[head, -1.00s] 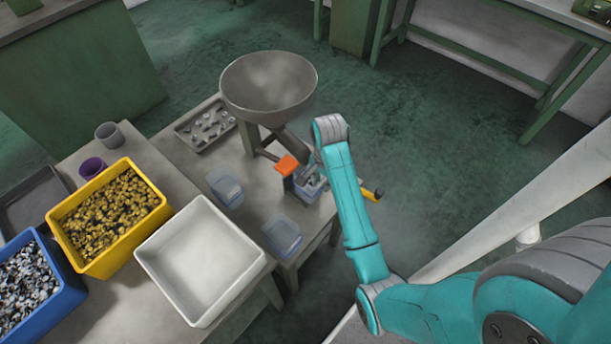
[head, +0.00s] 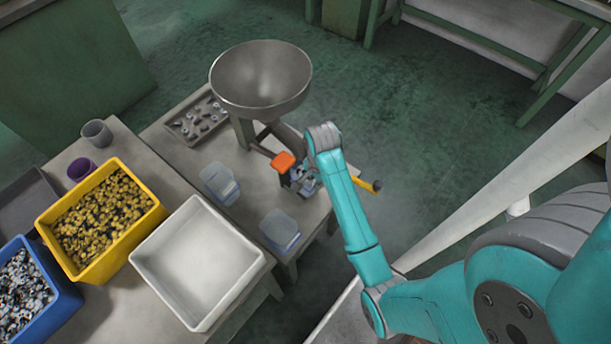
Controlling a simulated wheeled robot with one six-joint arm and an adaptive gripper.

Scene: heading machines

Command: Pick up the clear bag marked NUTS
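Two clear, bluish, box-shaped items stand on the low grey table, one (head: 220,185) left of the machine and one (head: 280,231) near the table's front edge. They may be clear bags or tubs; no NUTS marking can be read on either. My teal arm reaches down over the right side of this table. My gripper (head: 304,182) is low beside the orange block, small and partly hidden by my wrist and the clutter there. I cannot tell whether its fingers are apart or hold anything.
A grey hopper (head: 261,80) with a chute and an orange block (head: 284,162) stands close to my wrist. A parts tray (head: 171,127), white bin (head: 143,260), yellow bin (head: 91,277) and blue bin (head: 72,306) stand left.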

